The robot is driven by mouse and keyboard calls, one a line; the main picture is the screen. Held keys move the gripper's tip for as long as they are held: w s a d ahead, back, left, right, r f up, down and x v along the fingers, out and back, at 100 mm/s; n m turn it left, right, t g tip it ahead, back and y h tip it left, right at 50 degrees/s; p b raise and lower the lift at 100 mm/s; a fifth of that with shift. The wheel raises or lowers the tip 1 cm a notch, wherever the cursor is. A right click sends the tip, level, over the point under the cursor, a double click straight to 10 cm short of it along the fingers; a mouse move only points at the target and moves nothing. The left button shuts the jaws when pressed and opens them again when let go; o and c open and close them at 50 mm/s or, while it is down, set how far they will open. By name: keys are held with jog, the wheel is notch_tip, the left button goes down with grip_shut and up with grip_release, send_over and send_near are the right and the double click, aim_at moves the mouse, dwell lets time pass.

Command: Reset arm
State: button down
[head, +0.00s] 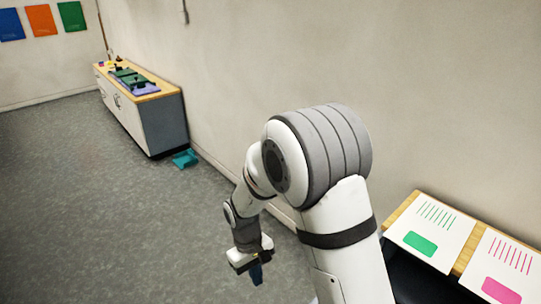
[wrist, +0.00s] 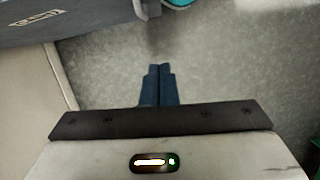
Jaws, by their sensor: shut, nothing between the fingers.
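My gripper (head: 257,274) hangs at the end of my white and grey arm, low in the middle of the head view, pointing down over the grey floor. In the wrist view its two dark blue fingers (wrist: 159,70) lie side by side and are shut. Nothing shows between them. They touch no object, and bare floor lies beyond the tips.
A cabinet (head: 162,122) with green and purple items on top stands along the wall at the back left. A teal object (head: 185,158) lies on the floor beside it. A wooden surface (head: 404,221) with printed sheets is at the lower right. Floor on the left is clear.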

jog(key=s+d+r+m+t+y, duration=0.1)
jog(key=s+d+r+m+t, duration=0.2)
jog(key=d+r, duration=0.9)
jog(key=s+d+r+m+t, duration=0.1)
jog(key=s+d+r+m, duration=0.3)
jog(key=s+d+r, duration=0.3)
jog(key=shift+s+d+r+t+y, duration=0.3)
jog(key=shift+s+d+t, duration=0.1)
jog(key=shift+s, duration=0.7)
